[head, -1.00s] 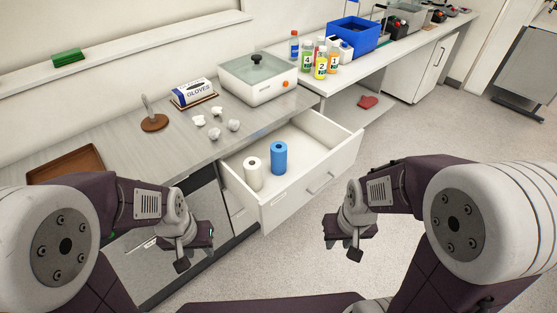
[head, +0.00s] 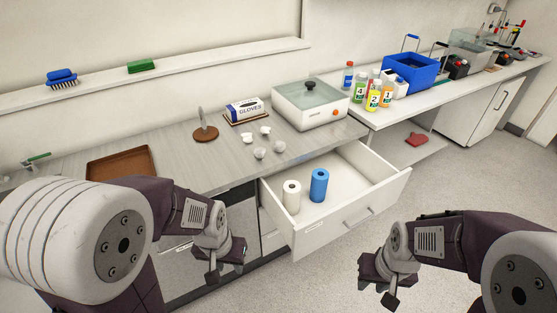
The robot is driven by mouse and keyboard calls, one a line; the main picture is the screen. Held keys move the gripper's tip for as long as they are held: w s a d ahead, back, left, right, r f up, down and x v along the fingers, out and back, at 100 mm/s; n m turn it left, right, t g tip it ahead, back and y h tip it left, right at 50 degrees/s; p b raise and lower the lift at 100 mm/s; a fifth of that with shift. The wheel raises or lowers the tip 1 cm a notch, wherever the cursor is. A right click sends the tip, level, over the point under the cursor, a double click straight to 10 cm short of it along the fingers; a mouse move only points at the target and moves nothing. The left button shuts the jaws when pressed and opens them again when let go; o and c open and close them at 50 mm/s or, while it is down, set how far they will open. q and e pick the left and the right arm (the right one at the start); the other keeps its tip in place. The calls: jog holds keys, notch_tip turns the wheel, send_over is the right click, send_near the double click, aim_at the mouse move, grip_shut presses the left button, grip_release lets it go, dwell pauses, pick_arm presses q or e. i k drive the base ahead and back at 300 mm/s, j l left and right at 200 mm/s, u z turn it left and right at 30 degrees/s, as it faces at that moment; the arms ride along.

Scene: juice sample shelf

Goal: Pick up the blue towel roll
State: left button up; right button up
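The blue towel roll (head: 319,186) stands upright in the open drawer (head: 352,172). A white towel roll (head: 291,197) stands upright to its left in the same drawer. My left gripper (head: 226,270) is in front of the cabinet, to the left of and lower than the drawer in the picture. My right gripper (head: 377,293) is in front of the drawer, to its lower right. Both grippers are apart from the rolls. I see nothing held in either, but their finger gaps are too small to judge.
The counter above holds a brown tray (head: 122,163), a gloves box (head: 243,110), crumpled white pieces and a lidded white device (head: 310,103). Numbered bottles (head: 374,97) and a blue crate (head: 411,75) stand further right. The floor before the drawer is clear.

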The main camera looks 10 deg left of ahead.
aim_at(319, 186)
jog(key=i+l+u, duration=0.2)
jog(key=u, duration=0.15)
jog(key=i+l+u, duration=0.15)
jog(key=l+u, duration=0.2)
jog(key=i+l+u, duration=0.15)
jog(key=l+u, duration=0.2)
jog(key=l, duration=0.15)
jog(key=l+u, duration=0.7)
jog(key=l, duration=0.15)
jog(key=i, duration=0.05)
